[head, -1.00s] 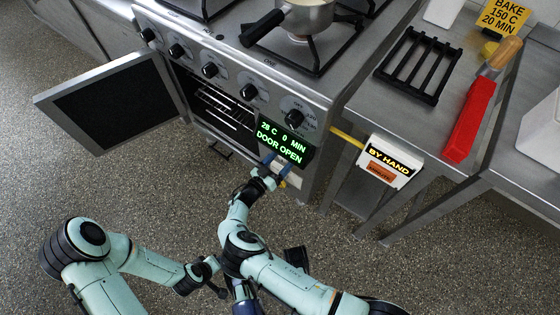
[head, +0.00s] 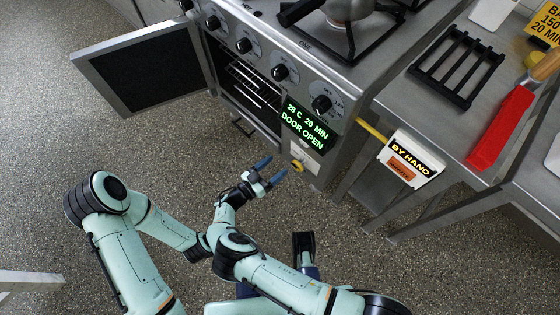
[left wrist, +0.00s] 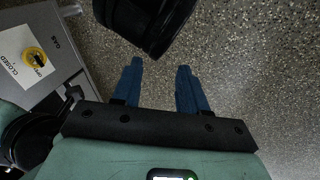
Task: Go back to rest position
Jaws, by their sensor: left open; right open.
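My right gripper (head: 275,168) is open and empty, with blue fingers. It is in front of the oven's lower right, just left of and apart from a yellow knob (head: 298,165). The oven display (head: 303,128) reads 28 C, 20 MIN, DOOR OPEN. My left gripper shows in the left wrist view (left wrist: 159,66); its two blue fingers stand apart with nothing between them. In the head view my left gripper is not clearly visible, its wrist passing behind my right arm. The yellow knob also shows in the left wrist view (left wrist: 35,57).
The oven door (head: 145,72) stands open to the left, with racks (head: 250,82) inside. A black grate (head: 456,66) and a red-sleeved tool (head: 500,128) lie on the right counter. A BY HAND box (head: 408,160) hangs beside it. Speckled floor is free.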

